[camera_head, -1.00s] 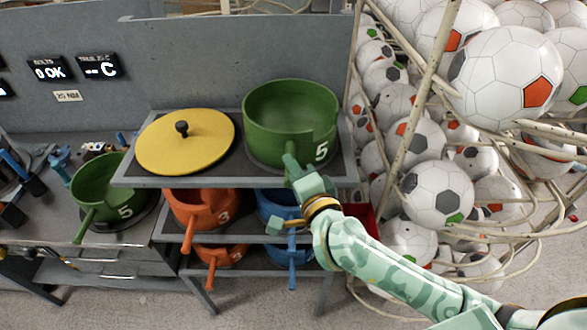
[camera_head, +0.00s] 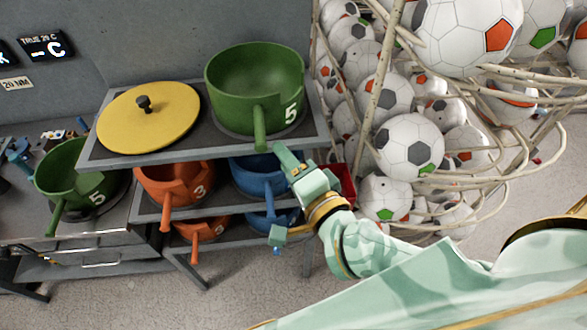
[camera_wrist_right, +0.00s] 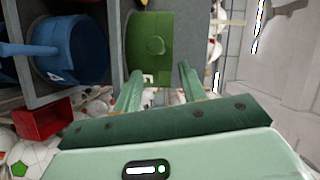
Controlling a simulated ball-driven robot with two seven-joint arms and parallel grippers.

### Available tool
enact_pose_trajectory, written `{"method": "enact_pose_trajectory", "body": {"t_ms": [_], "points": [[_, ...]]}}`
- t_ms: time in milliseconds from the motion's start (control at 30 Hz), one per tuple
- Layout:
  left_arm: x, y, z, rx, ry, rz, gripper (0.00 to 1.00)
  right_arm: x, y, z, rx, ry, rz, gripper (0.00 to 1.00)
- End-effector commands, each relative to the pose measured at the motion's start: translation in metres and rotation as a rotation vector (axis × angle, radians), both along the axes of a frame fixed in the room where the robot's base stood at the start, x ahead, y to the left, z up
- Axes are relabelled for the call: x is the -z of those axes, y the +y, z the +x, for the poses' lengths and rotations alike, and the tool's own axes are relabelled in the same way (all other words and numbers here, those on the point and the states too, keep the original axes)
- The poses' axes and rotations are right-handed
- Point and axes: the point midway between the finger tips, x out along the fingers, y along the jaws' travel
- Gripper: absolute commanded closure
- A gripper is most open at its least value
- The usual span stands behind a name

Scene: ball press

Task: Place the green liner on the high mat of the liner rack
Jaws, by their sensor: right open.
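The upper green liner (camera_head: 245,78), marked 5, stands upright at the right of the rack's top shelf (camera_head: 215,142), its handle pointing toward me. A dark round mat shows as a thin edge under it. In the right wrist view the green liner (camera_wrist_right: 165,25) is ahead, its round handle end toward the fingers. My right gripper (camera_head: 281,194) is open and empty, below and right of the handle, apart from it. Another green liner (camera_head: 72,168), also marked 5, stands on the bench at left. My left gripper is out of view.
A yellow lid (camera_head: 148,118) lies left of the upper liner. Orange liners (camera_head: 175,180) and blue liners (camera_head: 252,178) fill the lower shelves. A red box (camera_head: 343,184) is close behind my right gripper.

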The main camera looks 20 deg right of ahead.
Motion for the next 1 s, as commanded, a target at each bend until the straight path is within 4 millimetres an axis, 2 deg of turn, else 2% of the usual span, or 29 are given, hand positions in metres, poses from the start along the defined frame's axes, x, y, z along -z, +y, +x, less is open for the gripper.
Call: {"method": "enact_pose_trajectory", "body": {"t_ms": [100, 200, 467, 567, 633, 667, 767, 833, 867, 900, 933, 967, 1000], "points": [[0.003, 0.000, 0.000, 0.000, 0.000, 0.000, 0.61, 0.000, -0.002, -0.016, -0.001, 0.002, 0.001, 0.59], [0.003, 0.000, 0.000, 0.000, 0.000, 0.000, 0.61, -0.001, -0.003, -0.022, 0.000, 0.002, 0.001, 0.59], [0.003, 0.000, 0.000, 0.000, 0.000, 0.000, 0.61, 0.000, -0.004, -0.022, 0.005, -0.005, -0.008, 0.59], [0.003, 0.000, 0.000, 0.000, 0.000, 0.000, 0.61, 0.013, -0.010, -0.010, 0.031, -0.055, -0.087, 0.59], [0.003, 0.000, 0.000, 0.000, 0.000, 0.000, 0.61, 0.037, -0.018, 0.005, 0.053, -0.115, -0.214, 0.59], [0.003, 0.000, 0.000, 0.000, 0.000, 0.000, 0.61, 0.052, -0.021, 0.012, 0.054, -0.141, -0.288, 0.59], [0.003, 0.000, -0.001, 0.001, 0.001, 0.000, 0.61, 0.129, -0.031, 0.027, -0.009, -0.165, -0.602, 0.59], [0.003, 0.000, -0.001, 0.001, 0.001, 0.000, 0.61, 0.208, -0.038, 0.021, -0.126, -0.093, -0.830, 0.59], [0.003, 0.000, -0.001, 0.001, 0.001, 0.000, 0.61, 0.244, -0.043, 0.013, -0.189, -0.041, -0.917, 0.59], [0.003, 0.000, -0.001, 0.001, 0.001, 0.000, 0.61, 0.290, -0.049, -0.003, -0.277, 0.037, -1.014, 0.59], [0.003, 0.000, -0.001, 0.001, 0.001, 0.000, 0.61, 0.323, -0.054, -0.019, -0.345, 0.102, -1.074, 0.59], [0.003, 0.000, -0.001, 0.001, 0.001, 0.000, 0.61, 0.354, -0.060, -0.037, -0.413, 0.172, -1.125, 0.59], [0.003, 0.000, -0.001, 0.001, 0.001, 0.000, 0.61, 0.392, -0.068, -0.065, -0.506, 0.267, -1.183, 0.59]]}}
